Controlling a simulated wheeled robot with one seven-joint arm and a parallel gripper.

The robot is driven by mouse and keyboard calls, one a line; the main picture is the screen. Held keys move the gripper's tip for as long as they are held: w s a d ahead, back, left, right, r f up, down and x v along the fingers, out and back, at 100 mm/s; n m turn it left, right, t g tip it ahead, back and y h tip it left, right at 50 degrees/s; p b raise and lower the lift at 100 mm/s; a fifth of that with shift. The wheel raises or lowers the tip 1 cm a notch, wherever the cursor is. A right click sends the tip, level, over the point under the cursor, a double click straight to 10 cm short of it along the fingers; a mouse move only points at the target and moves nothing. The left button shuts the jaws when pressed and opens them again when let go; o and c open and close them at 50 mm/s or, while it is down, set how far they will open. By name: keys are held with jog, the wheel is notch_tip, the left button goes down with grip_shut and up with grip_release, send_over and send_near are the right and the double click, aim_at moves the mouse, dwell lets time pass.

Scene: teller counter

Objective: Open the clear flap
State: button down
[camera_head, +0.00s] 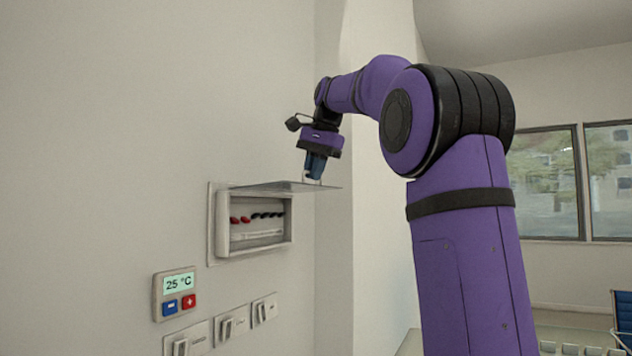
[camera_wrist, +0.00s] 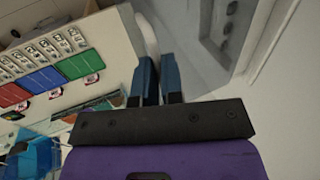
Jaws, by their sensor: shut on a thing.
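The clear flap (camera_head: 285,187) sticks out about level from the top of a white wall-mounted switch box (camera_head: 213,232), so it stands raised and the box front is open. Red and black switches show inside the box. My gripper (camera_head: 314,180) is at the outer right part of the flap, coming from above, and is shut on its edge. In the wrist view my gripper's two blue fingers (camera_wrist: 158,62) point up in the picture, with a small gap between them. The clear flap is hard to make out there, and the exact contact cannot be seen.
A thermostat (camera_head: 174,295) reading 25 °C and several wall switches (camera_head: 234,324) are below the box. A wall corner lies just right of the box. The wrist view shows a counter with green, blue and red items (camera_wrist: 80,64) at the left.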

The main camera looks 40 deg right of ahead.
jog(key=shift+w+a+r, duration=0.2)
jog(key=shift+w+r, duration=0.15)
dwell(0.3)
jog(key=c, duration=1.3)
grip_release()
jog(key=shift+w+a+f, duration=0.1)
jog(key=shift+w+a, duration=0.05)
jog(key=shift+w, duration=0.15)
jog(key=shift+o, duration=0.2)
jog(key=shift+s, duration=0.15)
